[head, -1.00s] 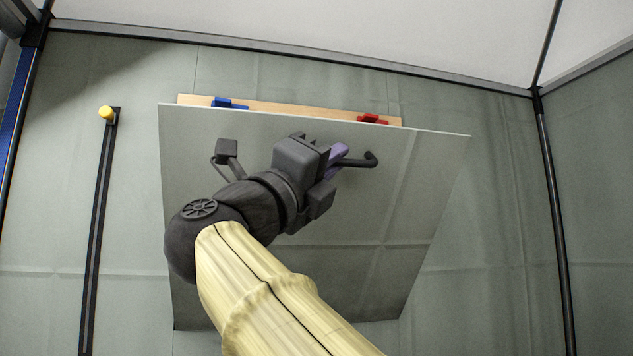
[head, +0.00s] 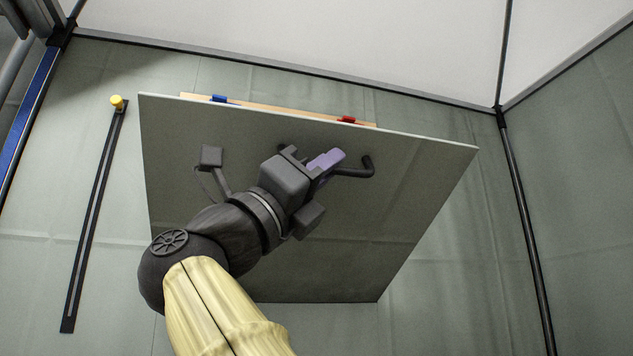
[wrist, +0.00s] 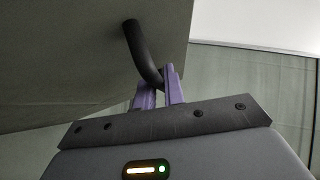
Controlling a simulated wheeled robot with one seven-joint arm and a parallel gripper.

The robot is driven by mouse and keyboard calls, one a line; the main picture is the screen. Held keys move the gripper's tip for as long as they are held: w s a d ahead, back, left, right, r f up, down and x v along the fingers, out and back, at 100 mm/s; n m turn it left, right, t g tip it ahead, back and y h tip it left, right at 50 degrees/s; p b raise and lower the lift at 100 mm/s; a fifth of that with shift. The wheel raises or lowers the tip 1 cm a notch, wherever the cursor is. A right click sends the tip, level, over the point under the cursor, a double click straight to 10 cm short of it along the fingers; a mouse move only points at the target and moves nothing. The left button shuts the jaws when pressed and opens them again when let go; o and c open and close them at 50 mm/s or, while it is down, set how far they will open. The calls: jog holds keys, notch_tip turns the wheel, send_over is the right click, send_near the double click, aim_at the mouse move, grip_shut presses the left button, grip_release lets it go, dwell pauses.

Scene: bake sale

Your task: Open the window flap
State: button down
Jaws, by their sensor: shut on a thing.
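The window flap (head: 400,190) is a large grey-green panel on the tent wall in the head view. My gripper (head: 333,160) has purple fingers. In the wrist view the fingers (wrist: 160,88) are shut on the end part of the handle. The exact contact is partly hidden by the fingers.
A wooden strip (head: 270,110) with a blue clip (head: 219,99) and a red clip (head: 346,119) runs behind the flap's top edge. A black rail (head: 95,220) with a yellow knob (head: 116,101) is on the wall at left. A dark tent pole (head: 525,230) stands at right.

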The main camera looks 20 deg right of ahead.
notch_tip(320, 180, down, 21)
jog(key=s+m+g+b, duration=0.3)
jog(key=m+g+b, duration=1.05)
jog(key=b, duration=0.75)
jog(key=w+f+m+g+y+b, duration=0.1)
jog(key=w+f+m+g+b, duration=0.1)
jog(key=f+b, duration=0.4)
jog(key=w+f+m+g+y+b, duration=0.2)
jog(key=w+f+m+b, duration=0.2)
jog(key=f, duration=0.7)
jog(key=b, duration=0.2)
jog(key=shift+w+d+b, duration=0.25)
jog(key=shift+w+b, duration=0.05)
jog(key=shift+w, duration=0.05)
jog(key=c, duration=1.5)
grip_release()
jog(key=shift+a+f, duration=0.1)
jog(key=v, duration=1.7)
jog(key=shift+w+a+b, duration=0.15)
jog(key=shift+w+b, duration=0.1)
jog(key=shift+b, duration=0.05)
